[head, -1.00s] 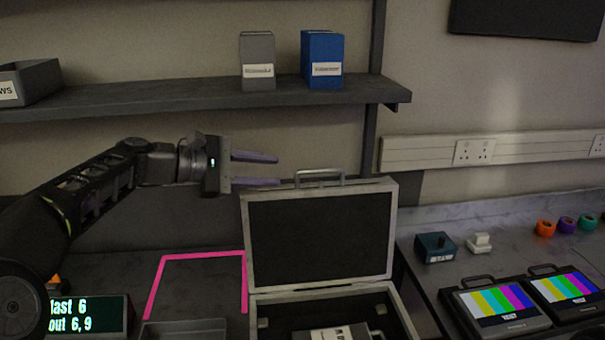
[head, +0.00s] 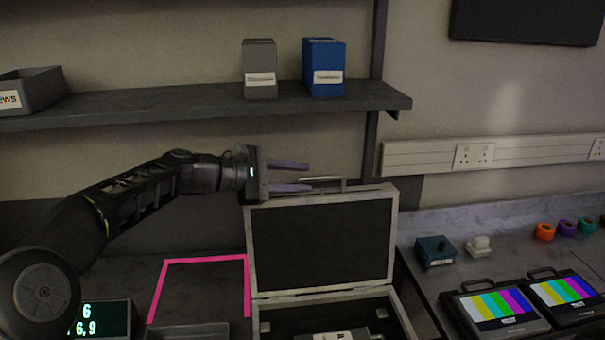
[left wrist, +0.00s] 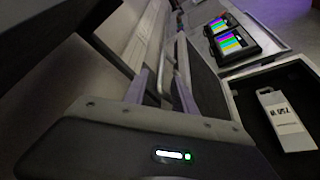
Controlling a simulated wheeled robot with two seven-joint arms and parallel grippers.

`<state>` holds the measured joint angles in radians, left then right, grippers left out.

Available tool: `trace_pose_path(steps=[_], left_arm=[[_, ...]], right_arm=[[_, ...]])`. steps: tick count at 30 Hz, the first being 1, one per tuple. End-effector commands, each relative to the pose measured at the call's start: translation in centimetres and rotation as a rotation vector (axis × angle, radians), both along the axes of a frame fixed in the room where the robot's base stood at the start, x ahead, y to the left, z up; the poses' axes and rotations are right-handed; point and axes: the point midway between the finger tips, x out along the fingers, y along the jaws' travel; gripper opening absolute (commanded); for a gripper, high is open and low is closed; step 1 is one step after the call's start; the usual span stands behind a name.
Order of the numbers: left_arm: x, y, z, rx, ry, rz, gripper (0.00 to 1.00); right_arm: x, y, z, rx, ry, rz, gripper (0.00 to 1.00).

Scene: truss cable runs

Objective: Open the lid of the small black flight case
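The small black flight case has a dark panel and silver edges. Its lid (head: 320,242) stands upright, open, behind the base (head: 402,318), whose lower part is cut off by the frame. A metal handle (head: 322,180) sits on the lid's top edge. My left gripper (head: 308,176) is at that top edge with its two purple-grey fingers apart, overlapping the left part of the handle. In the left wrist view the fingers (left wrist: 163,92) are spread, with the handle (left wrist: 167,62) near their tips. Contact cannot be told. My right gripper is out of view.
A pale labelled item (left wrist: 281,120) lies in the case. A shelf (head: 200,107) with a grey box (head: 260,70) and a blue box (head: 324,68) is above. A pink outline (head: 247,285) marks the bench left of the case. Colour-bar monitors (head: 500,308) stand to the right.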

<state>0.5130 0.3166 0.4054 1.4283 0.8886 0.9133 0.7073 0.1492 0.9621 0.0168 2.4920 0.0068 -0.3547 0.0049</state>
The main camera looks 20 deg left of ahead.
Motion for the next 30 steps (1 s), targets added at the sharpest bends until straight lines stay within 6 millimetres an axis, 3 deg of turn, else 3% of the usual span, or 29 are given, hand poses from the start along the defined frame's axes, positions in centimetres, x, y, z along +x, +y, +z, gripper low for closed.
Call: trace_pose_path(steps=[12, 24, 30], left_arm=[[0.74, -0.9, -0.33, 0.001, -0.001, 0.001, 0.33], [0.75, -0.83, -0.27, 0.001, -0.001, 0.002, 0.0], [0.78, -0.76, -0.28, 0.001, -0.002, 0.004, 0.0]], right_arm=[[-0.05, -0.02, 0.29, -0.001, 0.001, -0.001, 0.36], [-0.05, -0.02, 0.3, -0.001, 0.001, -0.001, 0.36], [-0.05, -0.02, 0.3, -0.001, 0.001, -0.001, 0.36]])
